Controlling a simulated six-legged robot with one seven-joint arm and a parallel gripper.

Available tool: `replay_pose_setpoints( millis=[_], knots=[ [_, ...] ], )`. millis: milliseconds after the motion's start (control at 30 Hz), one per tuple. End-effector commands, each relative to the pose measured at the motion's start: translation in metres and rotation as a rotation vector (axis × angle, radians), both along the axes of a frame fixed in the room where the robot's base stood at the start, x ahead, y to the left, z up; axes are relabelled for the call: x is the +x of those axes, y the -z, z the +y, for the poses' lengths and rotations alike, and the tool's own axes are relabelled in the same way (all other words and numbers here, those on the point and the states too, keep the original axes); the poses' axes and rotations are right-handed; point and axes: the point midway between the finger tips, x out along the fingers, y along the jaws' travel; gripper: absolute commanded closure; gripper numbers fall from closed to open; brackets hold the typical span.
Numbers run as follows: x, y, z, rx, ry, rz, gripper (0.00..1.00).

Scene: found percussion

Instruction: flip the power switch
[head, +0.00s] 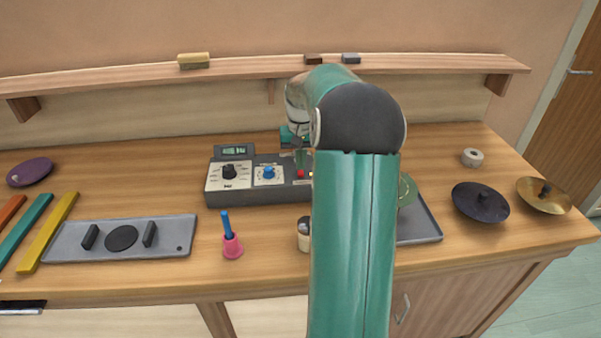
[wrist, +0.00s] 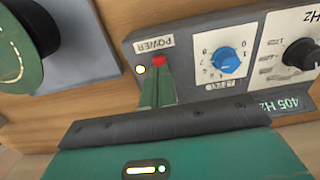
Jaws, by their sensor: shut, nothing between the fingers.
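The red power switch (wrist: 159,60) is on the grey control box (wrist: 190,52), beside an upside-down POWER label in the wrist view. It also shows as a small red spot in the head view (head: 301,174), on the right part of the box (head: 262,196). My gripper (wrist: 158,78) is shut and empty, its green fingertips right at the switch. They overlap the switch's lower edge in the wrist view; I cannot tell whether they touch it. A small pale yellow light (wrist: 140,69) glows beside the switch. In the head view my arm hides the box's right end.
The box carries a blue knob (head: 268,172), a black knob (head: 229,171) and a display (head: 234,152). A pink cup with a blue stick (head: 232,246) and a grey tray (head: 424,228) stand nearby. A shelf (head: 130,80) runs along the wall behind.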

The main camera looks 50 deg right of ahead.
Motion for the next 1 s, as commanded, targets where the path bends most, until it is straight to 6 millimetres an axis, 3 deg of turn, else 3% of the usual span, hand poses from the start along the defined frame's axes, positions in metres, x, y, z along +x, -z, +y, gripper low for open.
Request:
replay_pose_setpoints(
  millis=[1000],
  knots=[
    [0.0, 0.012, 0.0, 0.0, 0.0, 0.0, 1.0]
  ],
)
